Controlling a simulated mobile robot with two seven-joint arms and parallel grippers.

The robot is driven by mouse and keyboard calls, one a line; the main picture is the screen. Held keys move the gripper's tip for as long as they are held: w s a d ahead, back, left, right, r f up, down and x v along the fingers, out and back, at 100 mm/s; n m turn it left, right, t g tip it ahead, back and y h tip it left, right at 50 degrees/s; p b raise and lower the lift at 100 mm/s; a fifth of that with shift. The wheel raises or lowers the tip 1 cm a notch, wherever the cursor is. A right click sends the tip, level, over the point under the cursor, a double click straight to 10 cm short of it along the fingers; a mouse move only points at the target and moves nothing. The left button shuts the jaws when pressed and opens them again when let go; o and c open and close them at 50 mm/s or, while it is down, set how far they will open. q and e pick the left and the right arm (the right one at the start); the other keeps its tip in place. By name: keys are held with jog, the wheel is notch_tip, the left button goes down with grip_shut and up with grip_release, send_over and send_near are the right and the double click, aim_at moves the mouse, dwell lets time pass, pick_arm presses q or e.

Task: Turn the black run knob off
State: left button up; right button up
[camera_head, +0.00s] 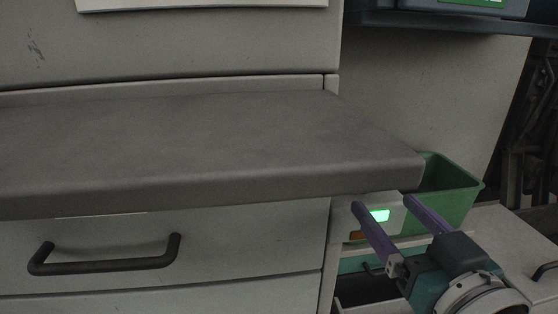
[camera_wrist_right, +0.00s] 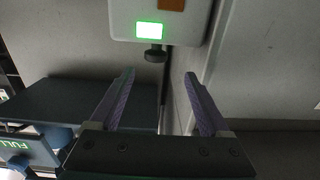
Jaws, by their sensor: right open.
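The black run knob (camera_wrist_right: 155,53) shows in the right wrist view, on the edge of a pale control box (camera_wrist_right: 125,18) below a lit green display (camera_wrist_right: 149,30). My right gripper (camera_wrist_right: 159,77) is open and empty. Its two purple fingers point at the box, and the knob lies ahead of the gap between them, apart from both. In the head view my right gripper (camera_head: 383,202) is at lower right, in front of the box with its green display (camera_head: 379,216). I cannot make out the knob there. My left gripper is not in view.
A grey worktop (camera_head: 180,145) with a thick rounded edge juts out left of and above the box. A green bin (camera_head: 455,192) stands behind the right gripper. A drawer with a black handle (camera_head: 105,263) is at lower left. A dark shelf (camera_head: 450,20) is at upper right.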

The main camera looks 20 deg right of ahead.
jog(key=shift+h, duration=0.3)
jog(key=b+x, duration=0.1)
jog(key=x, duration=0.3)
jog(key=b+x, duration=0.1)
jog(key=x, duration=0.3)
jog(key=shift+w+d, duration=0.3)
jog(key=shift+w+d+r+b, duration=0.15)
jog(key=shift+w+b, duration=0.25)
jog(key=shift+w, duration=0.2)
grip_shut()
